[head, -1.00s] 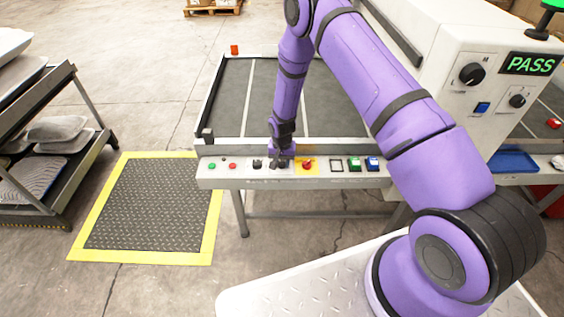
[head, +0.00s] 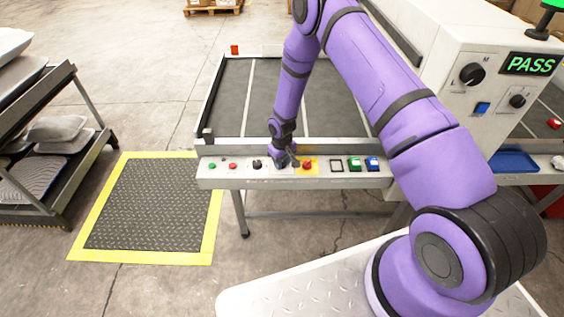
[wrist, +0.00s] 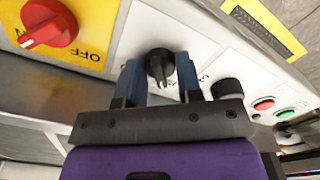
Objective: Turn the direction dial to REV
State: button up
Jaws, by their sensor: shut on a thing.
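The black dial (wrist: 160,64) on the white control strip stands between the two blue-grey fingers of my gripper (wrist: 159,80) in the wrist view. The fingers are shut on its sides. The dial's pointer is upright in this view, slightly tilted. Its label is too blurred and covered to read. In the head view my gripper (head: 283,161) is down on the control panel (head: 215,181), just left of the red switch, and mostly hides the dial.
A red rotary switch (wrist: 48,22) on a yellow plate marked OFF is close beside the dial. On the other side are another black knob (wrist: 228,88), a red button (wrist: 263,104) and a green button (wrist: 286,114). The dark conveyor (head: 235,95) lies behind.

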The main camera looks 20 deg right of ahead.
jog(key=shift+n, duration=0.3)
jog(key=o, duration=0.9)
jog(key=shift+o, duration=0.2)
notch_tip(320, 180, up, 11)
jog(key=shift+f, duration=0.1)
dwell(0.4)
